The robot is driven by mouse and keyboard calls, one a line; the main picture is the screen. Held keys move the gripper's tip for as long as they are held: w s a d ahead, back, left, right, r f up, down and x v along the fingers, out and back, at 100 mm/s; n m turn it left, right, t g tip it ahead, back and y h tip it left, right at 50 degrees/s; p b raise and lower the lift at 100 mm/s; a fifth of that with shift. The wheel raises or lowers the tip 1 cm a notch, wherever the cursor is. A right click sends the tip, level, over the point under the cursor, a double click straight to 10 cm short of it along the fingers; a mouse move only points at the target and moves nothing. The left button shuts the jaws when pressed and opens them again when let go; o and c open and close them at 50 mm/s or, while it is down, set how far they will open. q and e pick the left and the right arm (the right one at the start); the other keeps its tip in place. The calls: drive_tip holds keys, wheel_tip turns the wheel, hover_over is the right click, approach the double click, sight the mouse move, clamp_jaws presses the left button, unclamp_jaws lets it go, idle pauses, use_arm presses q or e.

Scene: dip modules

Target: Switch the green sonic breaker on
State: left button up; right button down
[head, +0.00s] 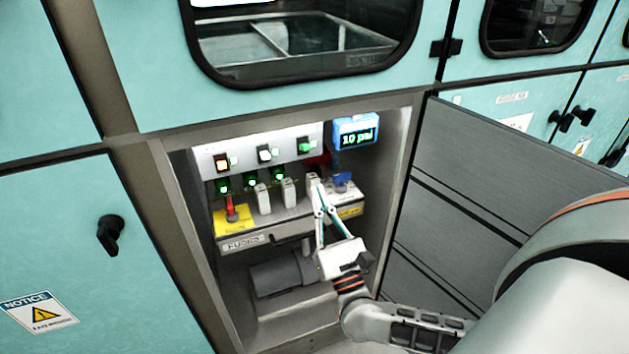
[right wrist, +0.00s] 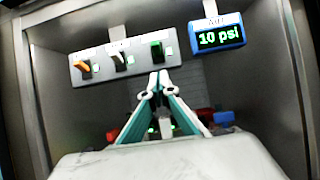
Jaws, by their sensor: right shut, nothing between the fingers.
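The green breaker switch (head: 304,147) is the rightmost of three switches on the white panel (head: 258,148) inside the open cabinet bay. It also shows in the right wrist view (right wrist: 157,50), with a small green light beside it. My right gripper (head: 316,184) is in the bay, pointing upward, below the green switch in the picture. Its fingers are shut and empty. In the right wrist view, its fingertips (right wrist: 159,76) appear just under the green switch, apparently without touching it. My left gripper is not in view.
An orange switch (right wrist: 82,65) and a white switch (right wrist: 118,55) sit left of the green one. A blue display (head: 355,131) reading 10 psi is at the right. White fuse blocks and red and blue handles stand on the ledge below. The open door (head: 465,190) bounds the right side.

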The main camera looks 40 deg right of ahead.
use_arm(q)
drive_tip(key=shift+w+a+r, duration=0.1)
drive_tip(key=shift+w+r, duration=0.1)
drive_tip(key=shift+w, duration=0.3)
use_arm(e)
drive_tip(key=r+v, duration=0.1)
drive_tip(key=v, duration=0.5)
drive_tip(key=shift+s+a, duration=0.3)
drive_tip(key=shift+s, duration=0.2)
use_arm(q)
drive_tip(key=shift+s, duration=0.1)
use_arm(e)
drive_tip(key=shift+f, duration=0.1)
